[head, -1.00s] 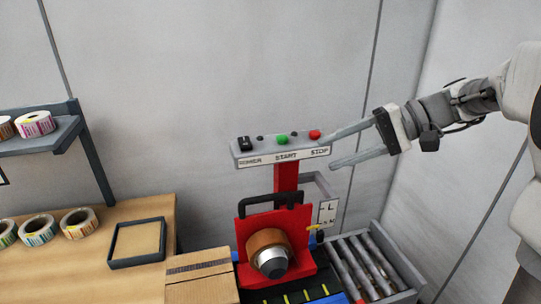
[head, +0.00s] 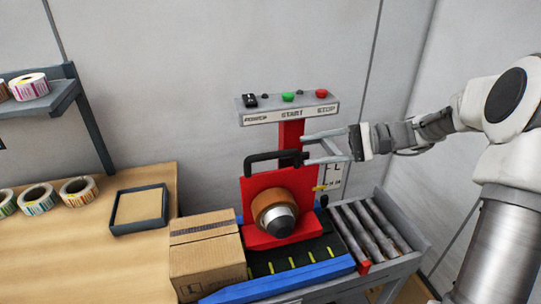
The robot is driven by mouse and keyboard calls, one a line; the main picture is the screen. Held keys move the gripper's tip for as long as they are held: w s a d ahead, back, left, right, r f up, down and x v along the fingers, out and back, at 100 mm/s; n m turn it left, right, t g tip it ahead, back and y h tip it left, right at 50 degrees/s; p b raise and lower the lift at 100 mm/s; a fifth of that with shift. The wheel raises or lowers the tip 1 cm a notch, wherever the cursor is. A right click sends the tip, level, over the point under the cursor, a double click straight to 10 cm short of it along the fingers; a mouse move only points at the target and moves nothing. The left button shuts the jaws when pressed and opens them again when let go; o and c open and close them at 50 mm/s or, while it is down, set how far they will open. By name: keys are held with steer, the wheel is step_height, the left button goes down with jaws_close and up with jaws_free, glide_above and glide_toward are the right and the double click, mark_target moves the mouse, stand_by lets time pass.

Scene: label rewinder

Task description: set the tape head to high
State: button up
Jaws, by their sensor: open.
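The tape head (head: 254,200) is a red plate with a brown tape roll (head: 268,205) and a black handle (head: 278,156) on top. It sits on the red column (head: 291,135) under the control panel, low over the belt. A white scale plate (head: 334,174) stands at its right, with an "L" visible; a yellow pointer (head: 322,188) lies near its lower part. My gripper (head: 306,150) is open and empty. Its fingers point left, one above the other, by the column and the handle's right end. I cannot tell whether they touch the handle.
The control panel (head: 288,115) has a black switch, a green button and a red button, just above my gripper. A cardboard box (head: 207,265) stands left of the tape head. Rollers (head: 372,238) lie to the right. A wooden table (head: 70,245) with rolls is at left.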

mark_target(283, 154)
steer(key=x, duration=1)
jaws_close()
stand_by(1.2)
